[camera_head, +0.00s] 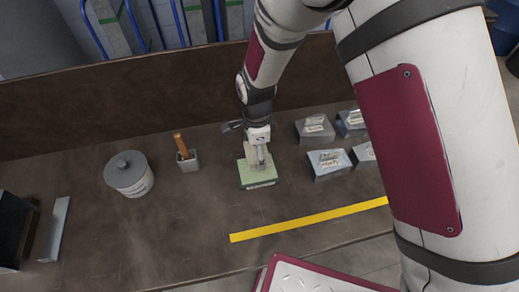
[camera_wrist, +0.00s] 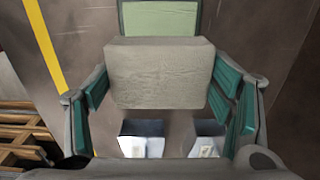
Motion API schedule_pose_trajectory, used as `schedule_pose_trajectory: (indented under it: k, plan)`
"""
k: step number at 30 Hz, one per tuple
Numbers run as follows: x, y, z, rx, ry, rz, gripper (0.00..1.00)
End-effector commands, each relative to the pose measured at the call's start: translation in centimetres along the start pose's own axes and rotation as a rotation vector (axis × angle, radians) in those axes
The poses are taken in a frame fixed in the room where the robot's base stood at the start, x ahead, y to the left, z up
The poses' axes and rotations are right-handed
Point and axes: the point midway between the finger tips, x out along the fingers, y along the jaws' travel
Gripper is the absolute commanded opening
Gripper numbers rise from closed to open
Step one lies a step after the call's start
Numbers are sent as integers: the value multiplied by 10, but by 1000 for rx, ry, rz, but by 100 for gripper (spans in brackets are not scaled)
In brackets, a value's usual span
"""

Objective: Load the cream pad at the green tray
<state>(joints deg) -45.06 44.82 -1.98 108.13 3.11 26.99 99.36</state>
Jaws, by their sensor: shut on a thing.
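The cream pad (camera_wrist: 160,72) is a pale rectangular block between the green-padded fingers of my gripper (camera_wrist: 160,93) in the wrist view. My gripper is shut on it. The green tray (camera_wrist: 160,18) shows past the pad's far edge, partly hidden by it. In the head view, my gripper (camera_head: 257,158) points down over the green tray (camera_head: 262,182), which lies on the brown bench. I cannot tell whether the pad touches the tray.
Several labelled metal blocks (camera_head: 329,163) stand right of the tray. A grey lidded canister (camera_head: 129,175) and a small holder with an orange-brown handle (camera_head: 181,146) stand left. A yellow strip (camera_head: 310,219) crosses the bench front. The bench between canister and strip is clear.

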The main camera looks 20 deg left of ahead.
Motion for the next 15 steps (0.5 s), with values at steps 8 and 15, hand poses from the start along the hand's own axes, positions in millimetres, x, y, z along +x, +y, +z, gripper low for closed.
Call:
schedule_pose_trajectory:
  k: [8,15]
  plan:
    - [26,-1,-2,-1,1,1,52]
    - [48,-1,-1,0,0,1,52]
